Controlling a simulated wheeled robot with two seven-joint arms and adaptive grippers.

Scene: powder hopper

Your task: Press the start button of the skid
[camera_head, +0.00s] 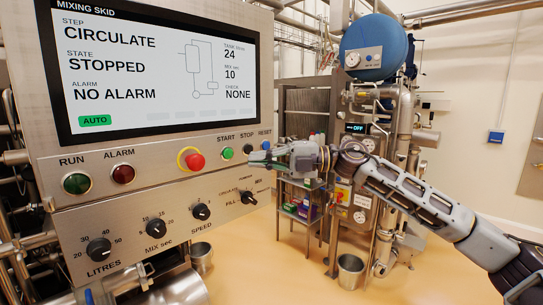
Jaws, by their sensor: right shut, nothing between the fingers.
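The mixing skid's panel (130,142) fills the left of the head view. The green start button (228,153) sits under the label START, right of the red emergency stop with its yellow ring (191,159). The black stop button (248,149) and the blue reset button (266,145) are further right. My right gripper (258,158) is shut and empty, with its tips pointing left. In the picture the tips lie just below the stop and reset buttons, right of the start button and apart from it. I cannot tell whether they touch the panel. My left gripper is not in view.
The screen (150,70) reads CIRCULATE, STOPPED, NO ALARM and AUTO. Below are the green RUN lamp (76,183), red ALARM lamp (123,174) and several black knobs, including the litres knob (98,249). A shelf rack and a blue tank (374,47) stand behind my right arm.

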